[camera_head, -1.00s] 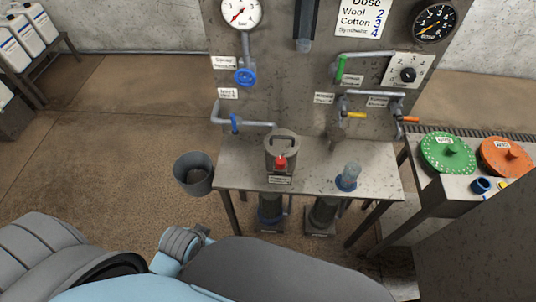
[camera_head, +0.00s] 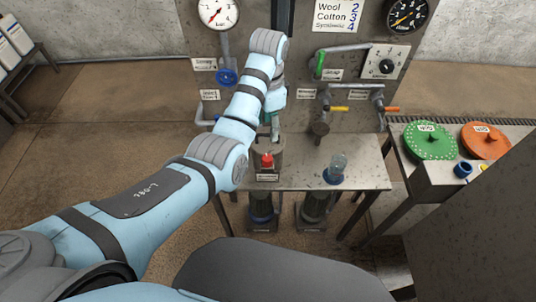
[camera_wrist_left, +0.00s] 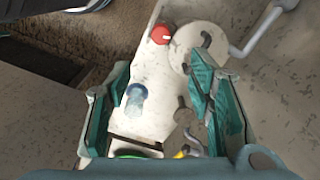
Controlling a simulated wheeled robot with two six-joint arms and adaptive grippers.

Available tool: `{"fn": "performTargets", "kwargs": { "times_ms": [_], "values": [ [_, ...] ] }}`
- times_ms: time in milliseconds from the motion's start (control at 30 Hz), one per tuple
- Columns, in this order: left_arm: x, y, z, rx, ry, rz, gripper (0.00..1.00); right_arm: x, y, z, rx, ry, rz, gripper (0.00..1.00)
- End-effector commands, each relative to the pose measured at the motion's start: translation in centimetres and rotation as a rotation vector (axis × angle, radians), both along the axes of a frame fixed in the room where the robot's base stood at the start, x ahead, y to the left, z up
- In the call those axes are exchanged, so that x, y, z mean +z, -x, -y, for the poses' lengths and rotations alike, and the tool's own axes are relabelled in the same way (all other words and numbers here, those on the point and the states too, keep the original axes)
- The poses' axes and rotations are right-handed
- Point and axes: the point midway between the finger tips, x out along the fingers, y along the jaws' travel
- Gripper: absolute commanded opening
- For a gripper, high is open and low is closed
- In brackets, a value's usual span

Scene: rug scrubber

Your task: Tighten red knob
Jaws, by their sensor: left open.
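The red knob (camera_head: 267,160) is on the front of a grey metal canister (camera_head: 262,143) on the steel table. The knob also shows in the left wrist view (camera_wrist_left: 161,34), beside the canister's round lid (camera_wrist_left: 200,45). My left gripper (camera_head: 272,128) is above the canister in the head view, partly hidden by its own arm. In the left wrist view my left gripper (camera_wrist_left: 161,72) has its teal-padded fingers spread with nothing between them touching. The knob is beyond the fingertips, apart from them. My right gripper is not in view.
A clear bottle with a blue base (camera_head: 335,168) stands to the right on the table (camera_head: 300,178). A panel behind carries gauges, pipes and coloured valve handles. Green (camera_head: 430,140) and orange (camera_head: 485,138) discs lie on a side bench. Two cylinders stand under the table.

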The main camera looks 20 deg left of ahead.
Motion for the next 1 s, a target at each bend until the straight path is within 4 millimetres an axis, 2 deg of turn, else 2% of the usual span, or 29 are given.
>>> {"fn": "performTargets", "kwargs": {
  "times_ms": [100,167,400,500,633,867,1000],
  "values": [
    [-3.1,0.0,0.0,0.000,-0.001,-0.002,0.48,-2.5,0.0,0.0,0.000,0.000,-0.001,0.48],
    [-4.4,0.1,-0.1,0.001,0.000,-0.006,0.48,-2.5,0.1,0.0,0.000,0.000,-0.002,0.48],
    [-11.1,0.1,-0.1,0.004,0.001,-0.002,0.48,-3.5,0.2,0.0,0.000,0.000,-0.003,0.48],
    [-13.0,0.1,-0.1,0.005,0.001,-0.002,0.48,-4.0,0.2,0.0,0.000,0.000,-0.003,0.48],
    [-14.1,0.0,-0.1,0.006,0.002,0.001,0.48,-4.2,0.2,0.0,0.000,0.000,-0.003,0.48],
    [-14.1,0.0,-0.1,0.006,0.002,0.001,0.48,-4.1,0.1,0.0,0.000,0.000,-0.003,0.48],
    [-14.1,0.0,-0.1,0.006,0.002,0.001,0.27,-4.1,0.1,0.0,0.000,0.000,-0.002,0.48]
  ]
}}
